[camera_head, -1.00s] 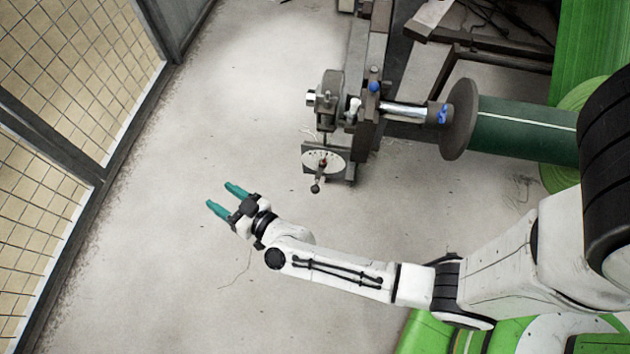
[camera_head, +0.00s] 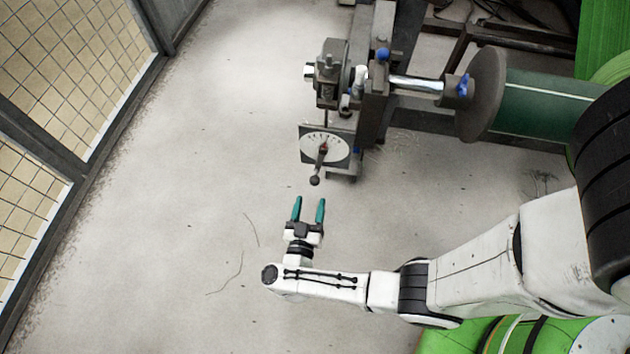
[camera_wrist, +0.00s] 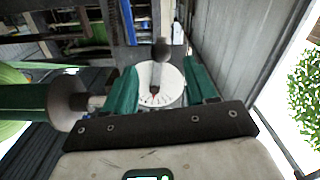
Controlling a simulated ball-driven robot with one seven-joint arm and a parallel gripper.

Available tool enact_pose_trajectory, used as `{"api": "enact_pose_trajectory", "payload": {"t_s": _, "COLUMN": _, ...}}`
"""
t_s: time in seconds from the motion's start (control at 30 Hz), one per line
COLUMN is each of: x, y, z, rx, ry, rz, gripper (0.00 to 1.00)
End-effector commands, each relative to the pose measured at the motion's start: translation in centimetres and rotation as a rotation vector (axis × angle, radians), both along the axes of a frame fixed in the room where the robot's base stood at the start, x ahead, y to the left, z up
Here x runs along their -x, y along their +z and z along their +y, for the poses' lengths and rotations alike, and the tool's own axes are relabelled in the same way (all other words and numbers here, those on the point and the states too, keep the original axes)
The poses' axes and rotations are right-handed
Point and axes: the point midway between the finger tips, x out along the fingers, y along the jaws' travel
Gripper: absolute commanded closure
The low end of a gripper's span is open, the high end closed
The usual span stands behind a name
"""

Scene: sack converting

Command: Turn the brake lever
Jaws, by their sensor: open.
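The brake lever (camera_head: 319,167) is a short dark arm with a round knob, on a white dial plate (camera_head: 338,147) with scale marks. It hangs down from the dial's red-marked centre, its knob at the lower end. My gripper (camera_head: 309,199) is open and empty, its two teal fingers pointing up at the lever from just below it in the head view, apart from the knob. In the wrist view, the lever's dark knob (camera_wrist: 161,50) and the white dial (camera_wrist: 172,84) show between the two fingers (camera_wrist: 164,88).
The dark machine frame (camera_head: 374,105) stands behind the dial, with a shaft, a disc flange (camera_head: 484,95) and a green roll (camera_head: 545,103) to its right. A mesh fence (camera_head: 75,75) runs along the left. The concrete floor between is clear.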

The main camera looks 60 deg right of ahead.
Motion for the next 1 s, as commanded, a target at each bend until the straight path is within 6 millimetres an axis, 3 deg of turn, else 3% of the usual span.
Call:
{"api": "enact_pose_trajectory", "payload": {"t_s": 0.2, "x": -1.3, "y": -0.3, "z": -3.9, "rx": -0.001, "ry": -0.003, "rz": -0.003, "gripper": 0.44}}
{"api": "enact_pose_trajectory", "payload": {"t_s": 0.43, "x": -2.5, "y": -0.2, "z": -6.9, "rx": 0.0, "ry": 0.0, "rz": -0.003, "gripper": 0.44}}
{"api": "enact_pose_trajectory", "payload": {"t_s": 0.87, "x": -2.9, "y": 0.0, "z": -7.8, "rx": 0.0, "ry": 0.002, "rz": -0.002, "gripper": 0.44}}
{"api": "enact_pose_trajectory", "payload": {"t_s": 1.0, "x": -2.9, "y": 0.0, "z": -7.8, "rx": 0.0, "ry": 0.002, "rz": -0.002, "gripper": 0.55}}
